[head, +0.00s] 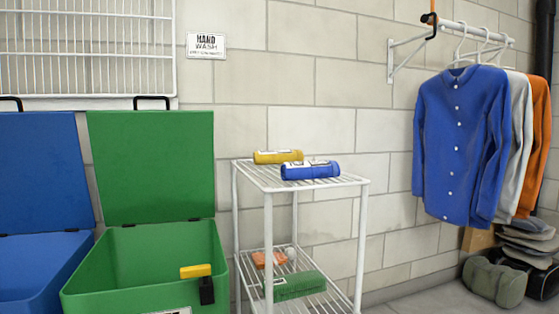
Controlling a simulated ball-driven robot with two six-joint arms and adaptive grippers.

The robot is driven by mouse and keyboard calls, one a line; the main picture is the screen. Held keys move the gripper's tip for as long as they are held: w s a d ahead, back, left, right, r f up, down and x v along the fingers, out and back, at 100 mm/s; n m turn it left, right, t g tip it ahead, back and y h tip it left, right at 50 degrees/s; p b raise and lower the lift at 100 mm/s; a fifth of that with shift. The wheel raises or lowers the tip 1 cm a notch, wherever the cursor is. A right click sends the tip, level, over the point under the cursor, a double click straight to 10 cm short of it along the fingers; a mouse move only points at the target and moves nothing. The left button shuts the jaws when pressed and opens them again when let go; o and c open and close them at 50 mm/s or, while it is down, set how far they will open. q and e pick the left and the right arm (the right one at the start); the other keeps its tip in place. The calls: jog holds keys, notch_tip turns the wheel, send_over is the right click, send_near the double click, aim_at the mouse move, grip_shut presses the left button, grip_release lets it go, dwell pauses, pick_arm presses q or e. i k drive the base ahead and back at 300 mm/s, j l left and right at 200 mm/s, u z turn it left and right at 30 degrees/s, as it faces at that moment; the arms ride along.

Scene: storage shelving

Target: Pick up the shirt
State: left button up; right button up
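A blue long-sleeved shirt (457,140) with white buttons hangs at the front of a white wall rail (470,32) on the right. A light grey shirt (517,145) and an orange shirt (538,140) hang behind it, partly hidden. White hangers (484,46) hold the shirts on the rail. Neither of my grippers is in view.
An open blue bin (40,265) and an open green bin (140,265) stand at left. A white wire rack (268,215) holds a yellow roll (278,156) and a blue roll (310,171) on top, with smaller items below. Bags (493,282) lie under the shirts.

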aim_at(275, 156)
jog(key=i+j, duration=0.1)
jog(key=i, duration=0.2)
jog(key=i+j, duration=0.1)
jog(key=i, duration=0.2)
jog(key=i+u, duration=0.1)
jog(key=u, duration=0.3)
jog(key=i+u, duration=0.1)
jog(key=u, duration=0.7)
jog(key=i, duration=0.05)
